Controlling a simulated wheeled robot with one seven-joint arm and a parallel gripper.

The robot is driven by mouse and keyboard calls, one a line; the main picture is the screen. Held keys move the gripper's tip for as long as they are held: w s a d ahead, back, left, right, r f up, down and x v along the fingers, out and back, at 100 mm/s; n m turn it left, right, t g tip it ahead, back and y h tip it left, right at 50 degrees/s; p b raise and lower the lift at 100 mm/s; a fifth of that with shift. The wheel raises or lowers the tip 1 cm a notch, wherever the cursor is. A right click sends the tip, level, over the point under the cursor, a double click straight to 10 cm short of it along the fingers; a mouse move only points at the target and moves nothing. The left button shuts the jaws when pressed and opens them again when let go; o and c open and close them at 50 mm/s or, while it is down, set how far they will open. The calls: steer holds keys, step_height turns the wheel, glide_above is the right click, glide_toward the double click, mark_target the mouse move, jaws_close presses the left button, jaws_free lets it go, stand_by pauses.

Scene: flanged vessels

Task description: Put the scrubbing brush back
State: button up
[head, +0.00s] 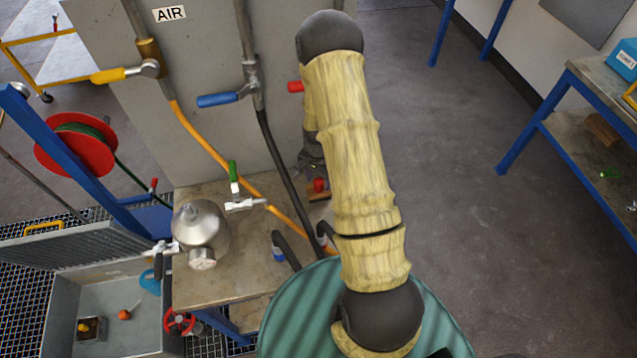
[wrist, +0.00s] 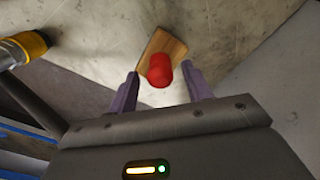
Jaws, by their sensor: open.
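A flat wooden block with a rounded red knob, which looks like the scrubbing brush (wrist: 172,46), lies on the grey bench top in the wrist view. In the head view the brush (head: 319,186) shows small near the bench's right edge, just left of my arm. My gripper (wrist: 161,72) is open, with its two purple fingers on either side of the red knob. The jaws hold nothing. I cannot tell how far the fingertips are above the bench. In the head view my arm partly hides the gripper.
The bench (head: 215,288) carries a metal flanged vessel (head: 201,232) and a green-handled valve (head: 236,190). A grey panel with hoses stands behind. A grey sink (head: 120,290) with small items is at lower left. A green drum (head: 300,315) stands in front. Open floor lies right.

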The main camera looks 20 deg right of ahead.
steer(key=shift+r+b, duration=0.5)
steer(key=shift+r, duration=2.25)
steer(key=shift+a+r, duration=0.15)
steer(key=shift+r, duration=0.15)
steer(key=s+a+r+n+t, duration=0.1)
steer(key=s+a+r+n, duration=0.4)
steer(key=s+r, duration=0.2)
steer(key=s+a+r+n+t, duration=0.1)
steer(key=s+a+r+n, duration=0.3)
steer(key=r, duration=0.6)
steer(key=s+n, duration=0.2)
steer(key=s, duration=0.1)
steer(key=shift+s+a+r+t, duration=0.25)
steer(key=shift+a+t, duration=0.05)
steer(key=shift+a, duration=0.05)
